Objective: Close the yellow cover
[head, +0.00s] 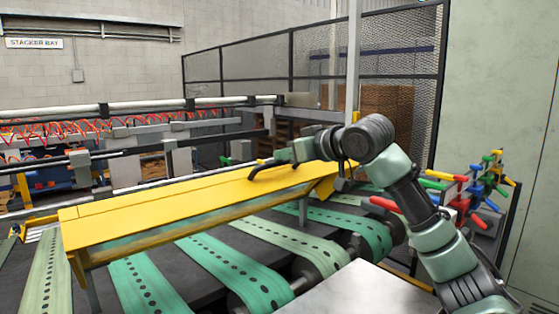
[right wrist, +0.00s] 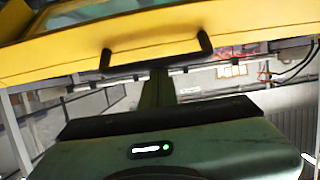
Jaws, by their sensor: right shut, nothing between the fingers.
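The yellow cover (head: 170,198) is a long panel across the green belts in the head view. It is raised above them, with a greenish panel along its front side. A black bar handle (head: 262,169) is on its top, right of the middle. My right gripper (head: 277,157) is shut and empty, right at the handle. In the right wrist view the yellow cover (right wrist: 60,58) fills the top, and the black handle (right wrist: 150,54) is just beyond the shut fingers (right wrist: 158,75). I cannot tell whether they touch the handle. My left gripper is not in view.
Green perforated belts (head: 235,268) run under the cover. A pale metal plate (head: 360,292) is at the lower right. Coloured levers (head: 470,190) stand on the right. A mesh fence (head: 310,60) and a rail with red hoses (head: 60,133) are behind.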

